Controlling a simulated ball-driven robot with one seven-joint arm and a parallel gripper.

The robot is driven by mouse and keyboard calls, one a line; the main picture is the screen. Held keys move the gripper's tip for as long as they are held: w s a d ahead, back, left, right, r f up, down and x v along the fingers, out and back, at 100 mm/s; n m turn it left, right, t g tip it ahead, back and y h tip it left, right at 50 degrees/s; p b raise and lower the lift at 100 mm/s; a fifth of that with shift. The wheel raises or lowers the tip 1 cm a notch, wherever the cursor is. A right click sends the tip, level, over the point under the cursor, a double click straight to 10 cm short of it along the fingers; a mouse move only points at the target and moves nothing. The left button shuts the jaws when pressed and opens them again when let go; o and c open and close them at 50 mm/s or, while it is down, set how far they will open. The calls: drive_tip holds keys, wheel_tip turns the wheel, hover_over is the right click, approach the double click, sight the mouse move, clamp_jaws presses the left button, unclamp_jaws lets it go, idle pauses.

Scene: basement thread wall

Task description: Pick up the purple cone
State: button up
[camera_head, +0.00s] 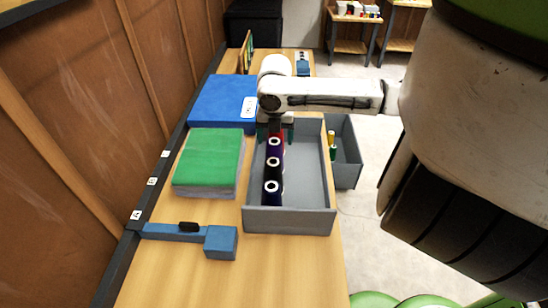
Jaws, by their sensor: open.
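A row of dark thread cones stands along the left side of a grey bin on the wooden bench. The cone third from the front (274,147) looks purple, though the small dark shapes make the shade hard to tell. The nearer two cones, the front one (272,192) and the middle one (273,167), look dark navy or purple. A red cone (282,136) shows partly behind the row. My gripper (276,127) points down at the far end of the row, just above or beside the farthest cones. It is open, and its fingertips are partly hidden.
The grey bin (290,221) has free room on its right. A green stack (209,157) and a blue box (220,100) lie left of it. A blue tool-like block (220,242) lies in front.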

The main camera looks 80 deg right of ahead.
sight(274, 145)
drive_tip(key=f, duration=0.4)
drive_tip(key=shift+w+d+f, duration=0.1)
drive_tip(key=shift+w+d, duration=0.05)
drive_tip(key=shift+d, duration=0.1)
drive_tip(key=shift+c, duration=0.2)
clamp_jaws()
idle(0.3)
